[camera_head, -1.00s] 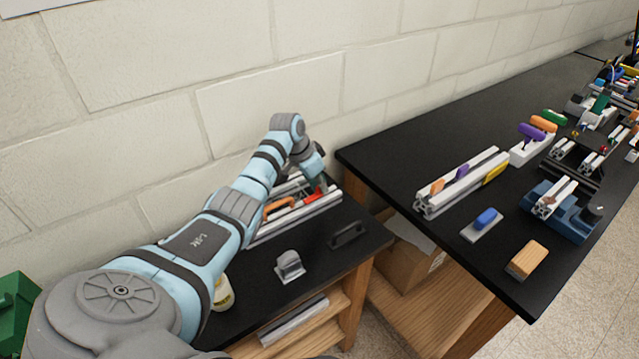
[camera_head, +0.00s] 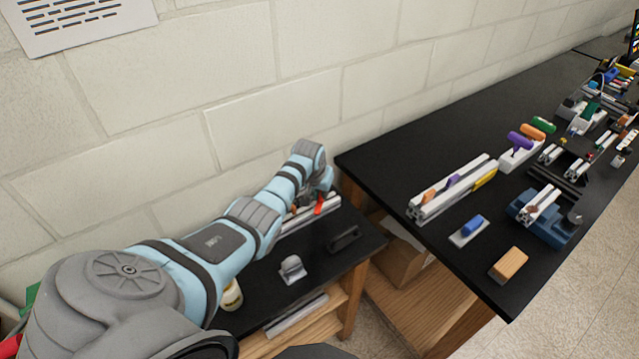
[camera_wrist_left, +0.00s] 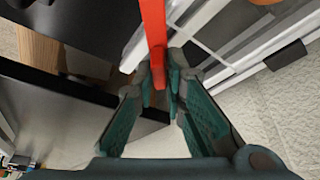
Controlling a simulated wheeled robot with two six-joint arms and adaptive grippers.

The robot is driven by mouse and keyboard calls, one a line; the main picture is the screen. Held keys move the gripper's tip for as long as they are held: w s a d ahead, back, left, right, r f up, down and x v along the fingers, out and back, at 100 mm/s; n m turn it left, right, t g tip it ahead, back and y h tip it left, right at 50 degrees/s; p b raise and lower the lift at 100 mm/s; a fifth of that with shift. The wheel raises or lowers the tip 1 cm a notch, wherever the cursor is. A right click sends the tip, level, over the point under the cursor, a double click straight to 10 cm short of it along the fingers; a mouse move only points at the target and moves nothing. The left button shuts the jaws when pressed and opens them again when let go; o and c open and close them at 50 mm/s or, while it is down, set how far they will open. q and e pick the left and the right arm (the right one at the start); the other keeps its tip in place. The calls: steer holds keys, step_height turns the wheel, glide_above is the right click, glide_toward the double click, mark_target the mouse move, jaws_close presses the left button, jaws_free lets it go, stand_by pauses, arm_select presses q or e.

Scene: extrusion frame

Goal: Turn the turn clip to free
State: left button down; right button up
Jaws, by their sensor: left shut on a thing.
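The turn clip (camera_head: 319,206) is a small red lever on the pale extrusion frame (camera_head: 309,221), on the small black table by the wall. It also shows as a red bar (camera_wrist_left: 153,25) in the left wrist view. My left gripper (camera_wrist_left: 166,84) is shut on the end of the red bar, between its dark green fingers. In the head view my left arm reaches over from the left and its wrist hides part of the frame and the fingers. The pale extrusions (camera_wrist_left: 208,35) lie beside the clip in the wrist view. My right gripper is not seen.
A grey block (camera_head: 292,269) and a dark handle-like piece (camera_head: 344,238) lie on the small table's front. A bottle (camera_head: 231,295) stands near my arm. The larger black table (camera_head: 400,160) at right holds several fixtures. The block wall is close behind.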

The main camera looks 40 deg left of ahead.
arm_select(q)
steer(key=n+y, duration=0.1)
steer(key=n, duration=0.2)
steer(key=shift+w+d, duration=0.1)
steer(key=shift+w, duration=0.05)
steer(key=n+g+y, duration=0.1)
steer(key=n, duration=0.1)
steer(key=shift+n+b, duration=0.3)
steer(key=shift+b, duration=0.1)
steer(key=n+b, duration=0.2)
steer(key=shift+w+f+n+g+y, duration=0.1)
steer(key=shift+f+n+g+y, duration=0.05)
steer(key=shift+n+g+y, duration=0.2)
steer(key=n+g+b, duration=0.1)
steer(key=n+b, duration=0.1)
steer(key=shift+b, duration=0.35)
steer(key=shift+r+n+b, duration=0.2)
steer(key=shift+n+b, duration=0.1)
steer(key=shift+n, duration=0.05)
steer(key=shift+r, duration=0.1)
steer(key=c, duration=1.8)
jaws_free()
steer(key=shift+o, duration=0.6)
steer(key=shift+d, duration=0.1)
